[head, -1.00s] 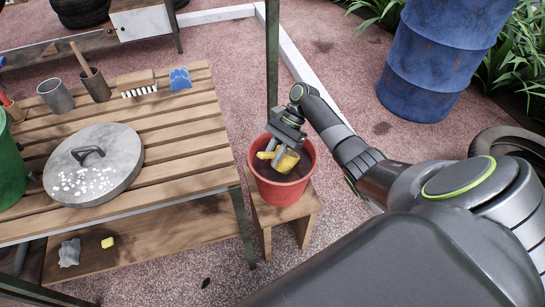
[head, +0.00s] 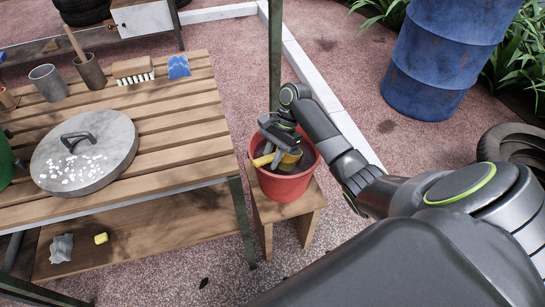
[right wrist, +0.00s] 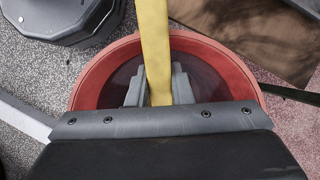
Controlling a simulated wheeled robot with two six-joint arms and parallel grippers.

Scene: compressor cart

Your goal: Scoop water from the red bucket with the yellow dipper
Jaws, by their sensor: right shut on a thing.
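The red bucket (head: 285,188) stands on a small wooden stool (head: 262,215) beside the slatted table. My right gripper (head: 277,154) is inside the bucket's mouth, shut on the yellow dipper (head: 289,160). The dipper's cup is down in the bucket, partly hidden by the gripper. In the right wrist view the dipper's yellow handle (right wrist: 154,45) runs up between the grey fingers (right wrist: 158,90) and across the bucket's rim (right wrist: 98,62). The bucket's inside looks dark; I cannot tell the water level or whether the cup holds water. My left gripper is out of view.
The slatted table (head: 180,110) on the left carries a round grey lid (head: 112,155) with white bits, a brush (head: 132,70), a blue scraper (head: 179,67) and metal cups. A green post (head: 275,60) rises close behind the bucket. A blue barrel (head: 435,60) stands at the back right.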

